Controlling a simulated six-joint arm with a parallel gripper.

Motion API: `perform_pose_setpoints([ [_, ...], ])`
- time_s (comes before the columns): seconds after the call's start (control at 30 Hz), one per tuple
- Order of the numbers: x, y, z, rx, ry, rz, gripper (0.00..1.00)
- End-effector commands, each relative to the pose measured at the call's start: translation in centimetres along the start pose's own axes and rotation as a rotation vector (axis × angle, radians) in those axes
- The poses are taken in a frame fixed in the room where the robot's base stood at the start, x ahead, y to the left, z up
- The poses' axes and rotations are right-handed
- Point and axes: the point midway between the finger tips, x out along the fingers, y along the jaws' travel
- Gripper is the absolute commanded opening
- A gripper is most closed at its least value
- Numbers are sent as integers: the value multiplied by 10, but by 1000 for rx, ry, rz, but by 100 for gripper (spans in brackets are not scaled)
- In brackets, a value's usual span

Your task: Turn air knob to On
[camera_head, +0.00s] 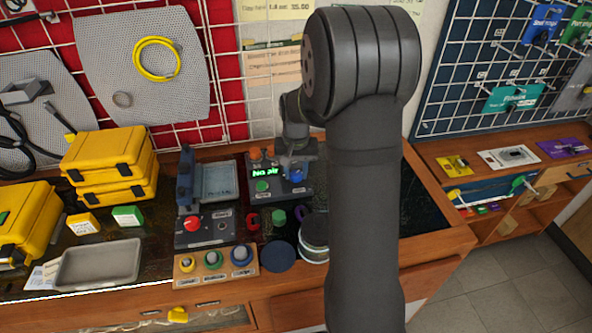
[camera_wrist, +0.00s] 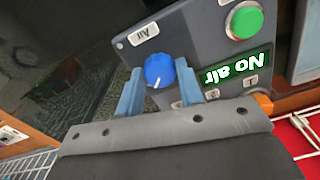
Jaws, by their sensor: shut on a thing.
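The blue air knob (camera_wrist: 158,66) sits on a grey panel (camera_wrist: 200,45) with an "Air" label beside it. A white pointer line on the knob faces the lower edge of the wrist view. My gripper (camera_wrist: 160,76) has its two blue fingers on either side of the knob and is shut on it. The panel's green display (camera_wrist: 236,70) reads "No air", upside down in the wrist view. In the head view the display (camera_head: 264,171) also reads "No air"; my gripper (camera_head: 297,162) is over the panel's right side and largely hides the knob.
A green button (camera_wrist: 243,20) is close to the display. In the head view, a unit with a red knob (camera_head: 193,224) stands left of the panel. Yellow cases (camera_head: 110,165) and a grey tray (camera_head: 98,266) are farther left.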

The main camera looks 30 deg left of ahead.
Motion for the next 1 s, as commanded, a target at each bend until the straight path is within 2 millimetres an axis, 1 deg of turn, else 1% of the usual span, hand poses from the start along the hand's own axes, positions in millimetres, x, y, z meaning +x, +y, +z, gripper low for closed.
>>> perform_pose_setpoints([
  [0.43,1,0,1,11,-4,1,11],
  [0.47,1,0,1,11,-4,1,36],
  [0.5,1,0,1,11,-4,1,44],
  [0.57,1,0,1,11,-3,0,55],
  [0.87,-1,0,0,10,-1,0,56],
  [1.0,-12,0,0,10,2,-1,56],
])
